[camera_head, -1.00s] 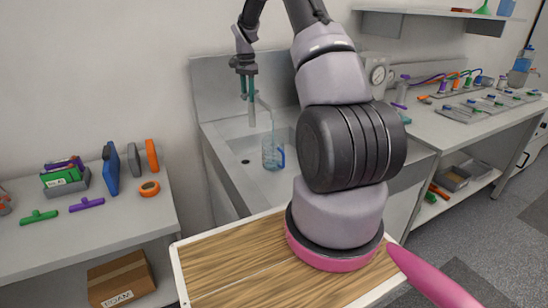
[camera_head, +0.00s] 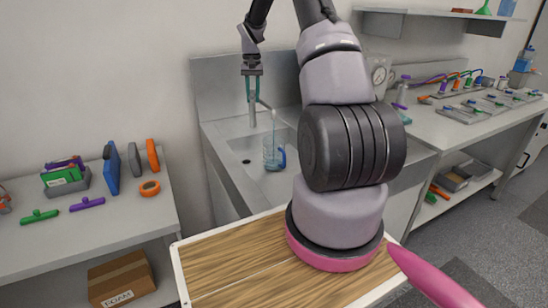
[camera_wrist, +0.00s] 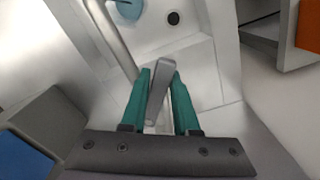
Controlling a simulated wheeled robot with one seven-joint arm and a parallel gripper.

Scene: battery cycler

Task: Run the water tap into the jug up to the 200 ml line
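The jug (camera_head: 274,153) is clear bluish with a blue handle. It stands in the sink basin under the tap spout (camera_head: 263,104), and a thin pale stream seems to run from the spout into it. Its graduation lines and water level are too small to read. In the wrist view, part of the round blue jug (camera_wrist: 128,8) shows at the top. My gripper (camera_head: 252,92) is at the tap. Its teal fingers (camera_wrist: 160,75) stand apart on either side of the grey tap lever (camera_wrist: 159,90), with gaps visible beside it.
The steel sink (camera_head: 218,130) has a raised backsplash. My arm hides its right part. A wooden-topped table (camera_head: 230,262) lies in front. The left bench (camera_head: 110,225) holds coloured tools and racks. The right bench (camera_head: 425,130) holds a dial gauge, bottles and trays.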

